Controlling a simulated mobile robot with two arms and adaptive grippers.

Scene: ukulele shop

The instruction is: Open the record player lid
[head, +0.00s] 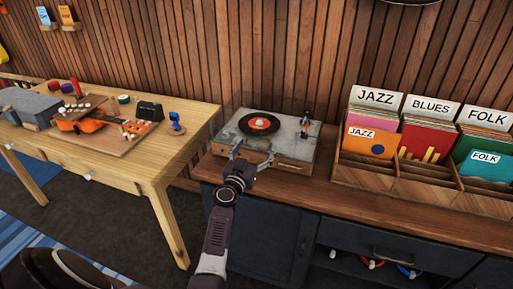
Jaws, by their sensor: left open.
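The record player (292,148) sits on the wooden top of a dark cabinet at the centre. It has a grey deck, a wooden base, and a black record (259,122) with an orange label on it. A tonearm (306,122) stands at its right side. A clear lid is hard to make out; only faint outlines show around the deck, so I cannot tell its position. My left gripper (252,155) is open at the player's front edge, its fingers spread apart. I cannot tell whether they touch it. My right gripper is out of view.
Wooden bins hold records marked Jazz (377,97), Blues (431,107) and Folk (487,117) to the right. A wooden workbench (168,160) with an orange ukulele (88,124) and tools stands at the left. A slatted wall rises behind. Bare cabinet top (335,190) lies in front of the bins.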

